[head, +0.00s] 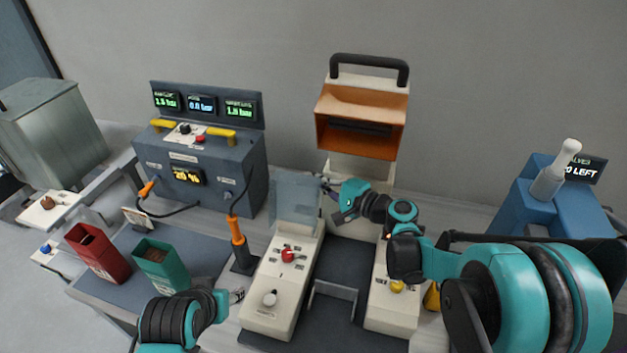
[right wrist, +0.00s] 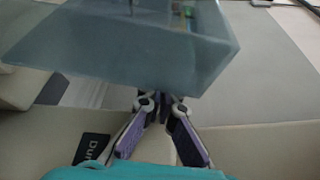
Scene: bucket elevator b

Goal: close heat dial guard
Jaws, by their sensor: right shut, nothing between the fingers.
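The clear guard (head: 296,196) stands raised at the far end of the left white console (head: 270,290). A red dial (head: 289,255) on the console sits uncovered in front of it. My right gripper (head: 326,184) is shut and empty beside the guard's upper right edge. In the right wrist view the grey see-through guard (right wrist: 130,50) fills the upper left, just beyond the shut fingertips (right wrist: 160,100); whether they touch it I cannot tell. My left gripper (head: 237,296) is low, left of the console, and its fingers are too small to judge.
A pale knob (head: 270,298) sits nearer on the same console. An orange-handled probe (head: 237,240) stands left of it. An orange-lined hood (head: 362,110) is behind. Red (head: 97,252) and green (head: 162,265) bins stand left. A second white console (head: 393,300) lies under my right arm.

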